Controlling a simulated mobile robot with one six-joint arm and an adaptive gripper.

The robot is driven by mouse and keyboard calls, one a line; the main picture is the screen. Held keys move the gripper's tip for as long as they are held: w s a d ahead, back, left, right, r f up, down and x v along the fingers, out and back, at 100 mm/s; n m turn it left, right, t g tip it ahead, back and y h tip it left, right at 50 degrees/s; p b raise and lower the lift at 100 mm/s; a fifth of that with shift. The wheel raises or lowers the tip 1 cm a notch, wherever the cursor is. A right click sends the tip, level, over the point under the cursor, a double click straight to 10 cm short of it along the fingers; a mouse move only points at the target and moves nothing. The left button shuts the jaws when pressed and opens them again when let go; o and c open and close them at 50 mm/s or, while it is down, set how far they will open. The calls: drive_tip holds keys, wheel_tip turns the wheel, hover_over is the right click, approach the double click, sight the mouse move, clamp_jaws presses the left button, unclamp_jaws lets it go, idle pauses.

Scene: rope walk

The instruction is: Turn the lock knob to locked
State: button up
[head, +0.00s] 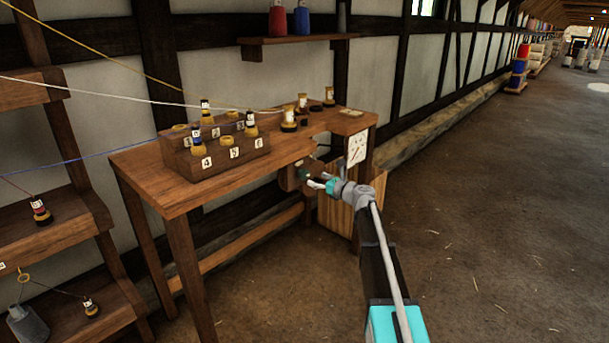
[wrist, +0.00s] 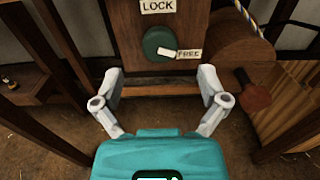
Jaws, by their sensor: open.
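The lock knob (wrist: 153,41) is a dark green round knob on a wooden panel (wrist: 192,28) in the wrist view. Its white pointer (wrist: 167,53) points right and slightly down, at the FREE label (wrist: 190,54). The LOCK label (wrist: 157,6) is above the knob. My gripper (wrist: 158,76) is open and empty, its two grey fingers spread below and to either side of the knob, apart from it. In the head view my gripper (head: 318,184) is close to the small wooden housing (head: 289,177) under the bench edge; the knob is too small to read there.
A wooden drum (wrist: 238,48) with a rope and a red-brown handle (wrist: 254,92) is right of the panel. The workbench (head: 160,187) carries a stepped rack (head: 182,163) with several labelled spools. Stretched lines cross above it. The floor (head: 480,210) at right is open.

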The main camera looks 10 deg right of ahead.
sight(306, 174)
drive_tip(key=shift+x, duration=3.05)
drive_tip(key=shift+c, duration=0.3)
drive_tip(key=shift+a, duration=0.1)
drive_tip(key=c, duration=1.1)
